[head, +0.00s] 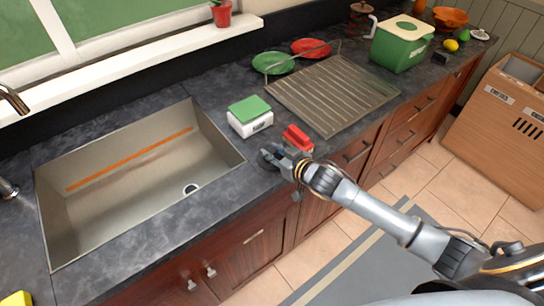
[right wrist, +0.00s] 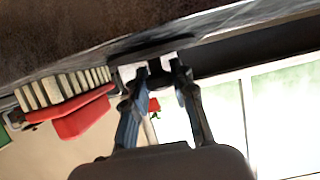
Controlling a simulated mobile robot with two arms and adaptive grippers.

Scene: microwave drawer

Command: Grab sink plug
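The sink plug looks like a dark, flat disc. In the right wrist view the sink plug (right wrist: 150,47) sits right at the fingertips, with a small dark knob between them. My right gripper (right wrist: 160,75) has its fingers drawn in on both sides of this knob, with no clear gap showing. In the head view my right gripper (head: 272,158) is at the counter's front edge, right of the sink. The plug is small and dark there, partly hidden by the fingers. It is at or just above the counter; I cannot tell which. My left gripper is out of view.
A red brush (head: 297,138) lies close behind my right gripper. A white box with a green top (head: 250,122) stands behind left. A drying rack (head: 333,95) lies to the right.

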